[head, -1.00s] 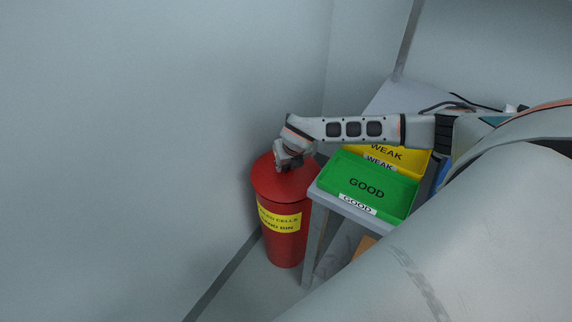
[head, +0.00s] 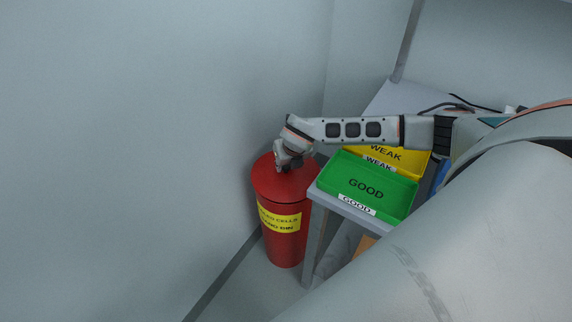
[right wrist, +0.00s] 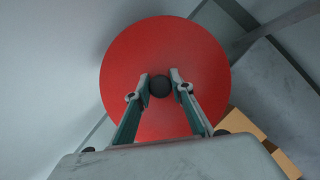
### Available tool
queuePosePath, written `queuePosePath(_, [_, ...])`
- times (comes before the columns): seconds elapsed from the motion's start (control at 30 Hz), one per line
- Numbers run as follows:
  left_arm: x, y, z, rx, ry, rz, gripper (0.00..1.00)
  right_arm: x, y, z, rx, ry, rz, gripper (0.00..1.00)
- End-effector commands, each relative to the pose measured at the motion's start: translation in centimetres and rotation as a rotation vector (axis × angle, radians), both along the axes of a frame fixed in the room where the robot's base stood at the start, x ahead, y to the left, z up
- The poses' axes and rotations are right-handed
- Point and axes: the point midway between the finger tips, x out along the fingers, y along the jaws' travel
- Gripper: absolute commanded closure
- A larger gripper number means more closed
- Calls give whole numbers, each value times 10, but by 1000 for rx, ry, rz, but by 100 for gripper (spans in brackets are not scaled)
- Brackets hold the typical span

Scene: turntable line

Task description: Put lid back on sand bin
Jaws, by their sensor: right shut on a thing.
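The red sand bin (head: 283,243) stands upright on the floor by the wall, with a yellow label on its front. Its red lid (head: 268,179) sits at the bin's top; from here I see no gap between lid and bin. In the right wrist view the lid (right wrist: 125,60) is a red disc with a dark round knob (right wrist: 160,86) at its middle. My right gripper (head: 283,168) is over the lid, and its two fingers (right wrist: 160,88) are shut on the knob from both sides. My left gripper is not in view.
A grey table (head: 327,197) stands right of the bin, close to it. It bears a green GOOD tray (head: 367,172) and a yellow WEAK tray (head: 412,160). Brown boxes (right wrist: 240,122) show low beside the bin. The wall is close on the left.

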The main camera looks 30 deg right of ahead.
Motion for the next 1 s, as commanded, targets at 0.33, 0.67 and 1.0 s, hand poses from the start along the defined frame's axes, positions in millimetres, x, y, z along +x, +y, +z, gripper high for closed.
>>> queuePosePath(0.33, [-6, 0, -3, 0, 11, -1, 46, 1, 0, 0, 1, -1, 0, 100])
queuePosePath(0.67, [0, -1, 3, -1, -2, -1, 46, 1, 0, -1, 0, -2, 0, 100])
queuePosePath(1.0, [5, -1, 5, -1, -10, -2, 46, 1, 0, -2, 1, -1, 0, 100])
